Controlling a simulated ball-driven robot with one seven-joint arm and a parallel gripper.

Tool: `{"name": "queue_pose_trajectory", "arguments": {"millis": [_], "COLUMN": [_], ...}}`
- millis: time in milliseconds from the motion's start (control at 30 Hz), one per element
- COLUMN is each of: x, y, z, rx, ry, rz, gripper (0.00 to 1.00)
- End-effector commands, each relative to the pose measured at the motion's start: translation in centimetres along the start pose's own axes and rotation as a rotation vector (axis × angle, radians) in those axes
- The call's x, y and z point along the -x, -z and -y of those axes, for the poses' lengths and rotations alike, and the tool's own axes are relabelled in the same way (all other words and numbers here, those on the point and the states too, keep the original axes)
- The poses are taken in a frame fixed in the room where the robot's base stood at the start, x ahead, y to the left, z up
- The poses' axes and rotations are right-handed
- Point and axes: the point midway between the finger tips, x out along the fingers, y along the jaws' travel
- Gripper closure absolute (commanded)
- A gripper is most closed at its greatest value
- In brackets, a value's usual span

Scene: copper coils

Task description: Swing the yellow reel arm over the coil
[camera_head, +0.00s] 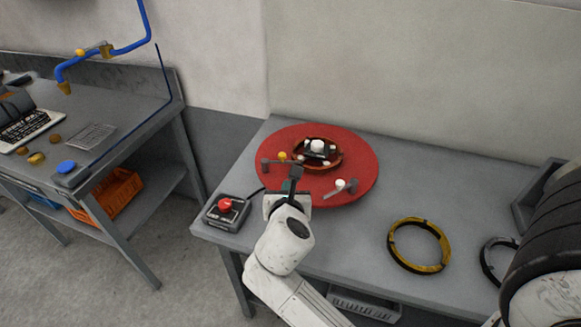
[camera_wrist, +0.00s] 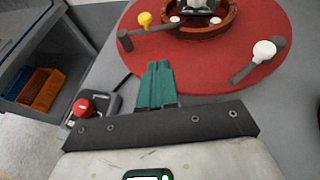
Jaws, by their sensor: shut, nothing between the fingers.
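The yellow reel arm is a dark bar with a yellow knob (camera_head: 283,157) on the red round plate (camera_head: 355,158). It points outward to the left, its inner end near the copper coil (camera_head: 340,158). In the wrist view the yellow knob (camera_wrist: 145,18) and bar are at upper left, beside the coil (camera_wrist: 228,22). A similar bar with a white knob (camera_head: 341,184) points outward at the plate's front right. My gripper (camera_head: 293,183) is over the plate's front left edge, apart from the yellow arm. Its teal fingers (camera_wrist: 157,82) are shut and empty.
A box with a red button (camera_head: 225,205) stands left of the plate. A yellow-black ring (camera_head: 420,246) and a dark ring (camera_head: 497,260) lie to the right, near a large black roll (camera_head: 545,245). A wall rises behind. The bench between plate and yellow-black ring is clear.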

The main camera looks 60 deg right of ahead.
Motion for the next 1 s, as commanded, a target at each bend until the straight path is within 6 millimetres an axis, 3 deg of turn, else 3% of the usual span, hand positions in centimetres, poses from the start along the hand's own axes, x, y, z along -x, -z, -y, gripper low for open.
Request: {"name": "queue_pose_trajectory", "arguments": {"millis": [300, 500, 700, 1000], "x": [-6.4, -9.3, -10.7, -10.9], "y": [-0.1, -0.9, -1.1, -1.1], "z": [0.1, 0.1, 0.0, 0.0], "rx": [-0.001, -0.002, -0.001, 0.000], "ry": [0.005, 0.002, 0.000, 0.000], "rz": [0.001, 0.001, 0.000, 0.000], "gripper": [1.00, 1.00, 1.00, 1.00]}}
